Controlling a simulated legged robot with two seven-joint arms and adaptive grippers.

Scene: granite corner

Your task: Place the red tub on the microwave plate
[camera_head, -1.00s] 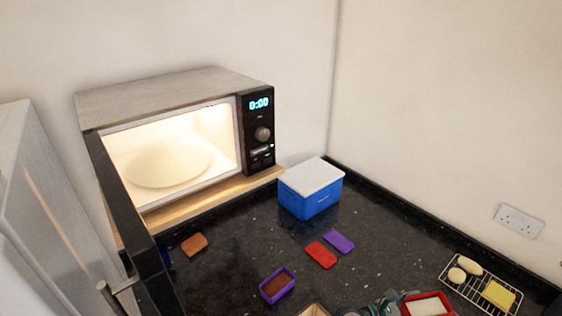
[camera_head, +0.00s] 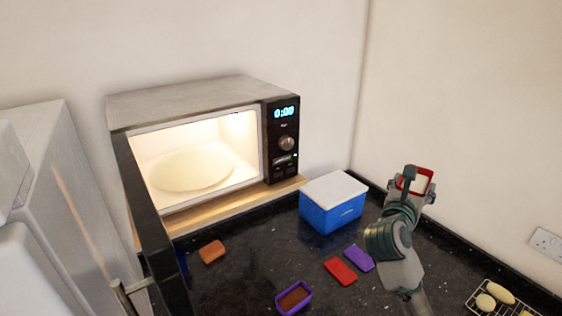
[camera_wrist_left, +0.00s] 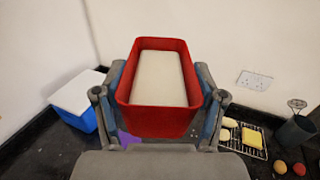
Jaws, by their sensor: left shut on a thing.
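The red tub (camera_head: 420,180) is held up above the worktop in my left gripper (camera_head: 411,188), at the right of the head view. In the left wrist view the red tub (camera_wrist_left: 158,120) is upright between both fingers of the left gripper (camera_wrist_left: 160,112), with pale contents inside. The left gripper is shut on it. The microwave (camera_head: 200,100) stands open at the left with its light on. The pale round microwave plate (camera_head: 193,171) lies inside and is bare. The tub is well to the right of the microwave. My right gripper is not in view.
The open microwave door (camera_head: 150,225) sticks out toward me on the left. A blue box with white lid (camera_head: 332,212) stands between microwave and tub. A purple tub (camera_head: 294,297), red lid (camera_head: 340,271), purple lid (camera_head: 359,258) and brown block (camera_head: 212,251) lie on the worktop. A wire rack (camera_head: 490,297) is at right.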

